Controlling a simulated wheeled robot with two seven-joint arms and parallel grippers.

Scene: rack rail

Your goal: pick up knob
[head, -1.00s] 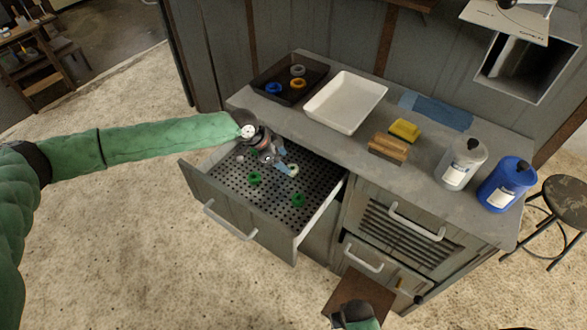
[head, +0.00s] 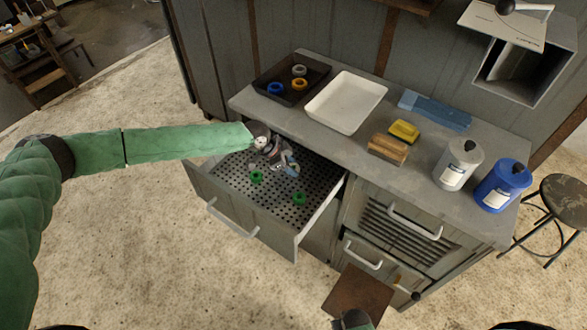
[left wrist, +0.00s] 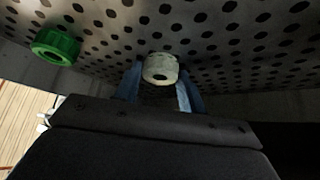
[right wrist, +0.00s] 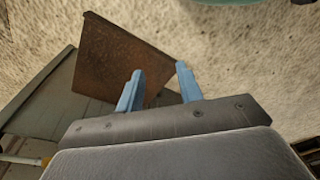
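A cream-white knob (left wrist: 160,68) with a dark hole stands on the perforated drawer bottom (head: 240,193). My left gripper (head: 290,165) has reached down into the open drawer. In the left wrist view its blue fingers (left wrist: 160,82) are on either side of the white knob, and they look open; contact with the knob cannot be made out. In the head view the gripper mostly hides this knob. Green knobs (head: 256,176) and (head: 299,198) stand nearby, one also in the left wrist view (left wrist: 56,46). My right gripper (right wrist: 160,78) is open and empty.
The worktop (head: 288,118) above the drawer holds a black tray (head: 265,78) with rings, a white tray (head: 346,103), a brush (head: 388,149), a yellow sponge (head: 404,131), and white (head: 457,166) and blue (head: 501,187) bottles. A brown board (head: 357,296) is near my right gripper.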

